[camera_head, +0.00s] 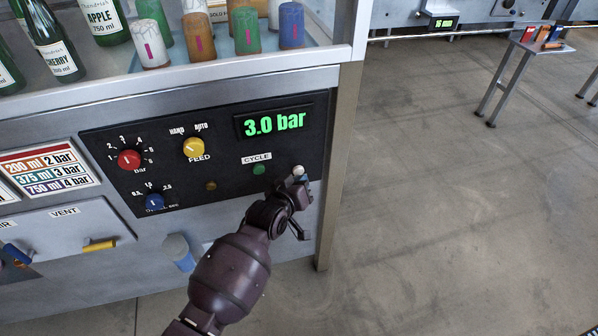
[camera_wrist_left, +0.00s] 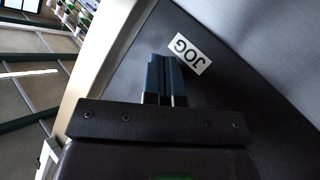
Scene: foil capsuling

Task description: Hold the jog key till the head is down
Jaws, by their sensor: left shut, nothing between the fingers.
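My left gripper (camera_head: 302,180) is at the lower right of the black control panel (camera_head: 225,190), below the display and right of the green CYCLE button (camera_head: 259,169). In the left wrist view its two dark fingers (camera_wrist_left: 166,62) are shut together with nothing between them. Their tips are at the panel face, right beside the white JOG label (camera_wrist_left: 188,54). The jog key itself is hidden by the fingers, and I cannot tell whether it is pressed. The display (camera_head: 275,121) reads 3.0 bar. The machine's head is not in view, nor is my right gripper.
The panel also has a red bar knob (camera_head: 129,159), a yellow FEED knob (camera_head: 193,147) and a blue knob (camera_head: 154,201). Above it stand green bottles (camera_head: 55,45) and coloured capsules (camera_head: 246,30). A yellow VENT handle (camera_head: 99,245) is lower left. Open floor (camera_head: 450,200) lies right.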

